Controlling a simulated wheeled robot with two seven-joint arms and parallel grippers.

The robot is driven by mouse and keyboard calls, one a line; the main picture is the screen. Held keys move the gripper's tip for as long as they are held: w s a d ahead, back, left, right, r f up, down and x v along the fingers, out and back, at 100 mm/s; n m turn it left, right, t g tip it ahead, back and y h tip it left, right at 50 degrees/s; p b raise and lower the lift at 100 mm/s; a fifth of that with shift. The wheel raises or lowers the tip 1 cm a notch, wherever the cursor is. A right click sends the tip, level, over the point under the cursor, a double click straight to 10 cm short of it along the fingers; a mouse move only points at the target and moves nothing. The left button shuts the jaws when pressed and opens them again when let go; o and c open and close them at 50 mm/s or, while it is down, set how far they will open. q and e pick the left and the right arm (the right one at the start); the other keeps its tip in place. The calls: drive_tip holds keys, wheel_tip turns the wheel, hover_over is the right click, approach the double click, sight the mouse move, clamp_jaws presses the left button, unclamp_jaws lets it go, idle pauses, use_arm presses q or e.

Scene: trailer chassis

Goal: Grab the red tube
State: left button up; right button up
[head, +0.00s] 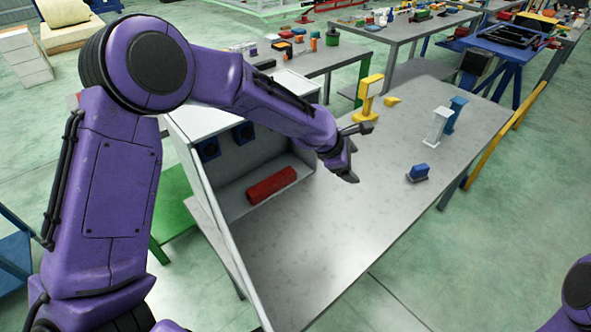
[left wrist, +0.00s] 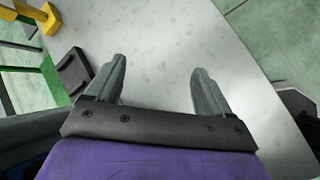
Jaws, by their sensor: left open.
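The red tube (head: 271,185) lies on its side on the lower shelf of a grey open-fronted cabinet (head: 238,190) in the head view. My left gripper (head: 360,153) is above the grey table, to the right of the tube and apart from it. In the left wrist view my left gripper (left wrist: 160,92) shows two spread fingers with only bare table between them. The tube does not show in the left wrist view. My right gripper is not seen; only a purple part of my right arm is at the right edge of the head view.
The grey table (head: 330,235) is mostly clear at the front. The cabinet's side wall and top border the tube.

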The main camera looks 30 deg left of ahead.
use_arm(q)
drive_tip(key=s+a+f+n+y, duration=0.2)
drive_tip(key=s+a+n, duration=0.15)
drive_tip(key=a, duration=0.35)
drive_tip(key=s+a+f+n+y, duration=0.1)
drive_tip(key=s+a+f+n, duration=0.1)
drive_tip(key=a+n, duration=0.35)
drive_tip(key=s+a+f+n+y, duration=0.2)
drive_tip(key=s+a+f, duration=0.1)
drive_tip(key=a, duration=0.6)
drive_tip(key=n+p, duration=0.1)
approach(272, 182)
drive_tip(key=x, duration=0.3)
drive_tip(key=p+x, duration=0.2)
drive_tip(key=x, duration=0.3)
drive_tip(key=shift+a+f, duration=0.15)
drive_tip(key=shift+f, duration=0.1)
drive_tip(key=shift+w+f, duration=0.25)
drive_tip(key=shift+w, duration=0.05)
drive_tip(key=shift+s, duration=0.1)
drive_tip(key=c, duration=0.4)
drive_tip(key=shift+r, duration=0.1)
clamp_jaws()
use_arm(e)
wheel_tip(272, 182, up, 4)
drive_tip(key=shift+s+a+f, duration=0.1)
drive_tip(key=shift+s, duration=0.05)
